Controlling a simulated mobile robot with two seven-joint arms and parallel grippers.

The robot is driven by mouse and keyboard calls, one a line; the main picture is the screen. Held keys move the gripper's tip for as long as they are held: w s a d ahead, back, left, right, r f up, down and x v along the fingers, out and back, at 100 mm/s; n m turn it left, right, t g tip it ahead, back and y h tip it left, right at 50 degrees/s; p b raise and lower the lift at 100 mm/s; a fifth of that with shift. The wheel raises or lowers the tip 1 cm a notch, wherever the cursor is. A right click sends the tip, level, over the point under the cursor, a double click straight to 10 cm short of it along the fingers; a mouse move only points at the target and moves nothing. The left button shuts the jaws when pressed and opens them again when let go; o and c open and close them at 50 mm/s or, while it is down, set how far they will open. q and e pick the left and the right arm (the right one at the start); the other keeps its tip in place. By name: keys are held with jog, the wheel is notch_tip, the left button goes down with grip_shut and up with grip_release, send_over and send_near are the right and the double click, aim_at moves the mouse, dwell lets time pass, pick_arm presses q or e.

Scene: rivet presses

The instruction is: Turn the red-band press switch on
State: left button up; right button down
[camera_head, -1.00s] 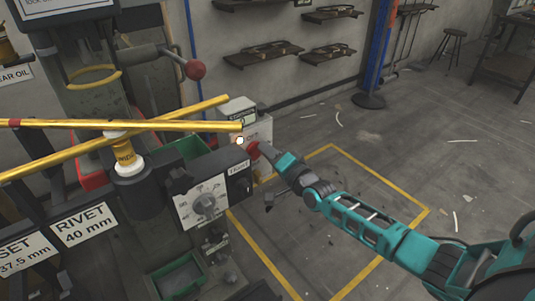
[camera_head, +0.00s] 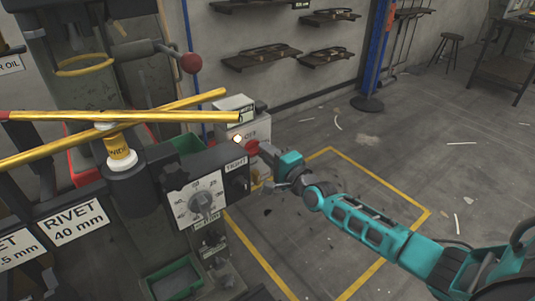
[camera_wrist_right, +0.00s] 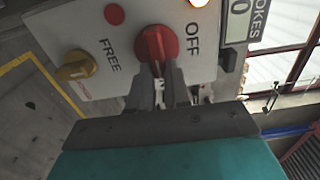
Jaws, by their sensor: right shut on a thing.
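The press's switch box (camera_head: 255,128) stands behind the dark gauge panel. Its red rotary switch (camera_head: 252,147) sits on the face under the OFF label. The right wrist view shows the red switch (camera_wrist_right: 157,43) close up, with OFF printed to its right. My right gripper (camera_head: 262,150) reaches it from the right. In the wrist view its fingers (camera_wrist_right: 158,75) are shut on the switch's grip. A lamp (camera_head: 238,139) on the box glows; part of it shows at the wrist view's top edge (camera_wrist_right: 199,2). My left gripper is not in view.
A brass knob (camera_wrist_right: 76,66) marked FREE and a small red button (camera_wrist_right: 114,14) sit beside the switch. Yellow rods (camera_head: 150,116) cross in front; one has a red band (camera_head: 4,116). A dial panel (camera_head: 198,200) stands nearer. Open floor (camera_head: 430,150) lies right.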

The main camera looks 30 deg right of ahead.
jog(key=c, duration=1.1)
grip_release()
jog(key=shift+s, duration=0.1)
jog(key=s+p, duration=0.1)
jog(key=s, duration=0.3)
jog(key=s+d+p, duration=0.1)
jog(key=s, duration=0.3)
jog(key=s+p, duration=0.1)
jog(key=s, duration=0.3)
jog(key=shift+s+d, duration=0.35)
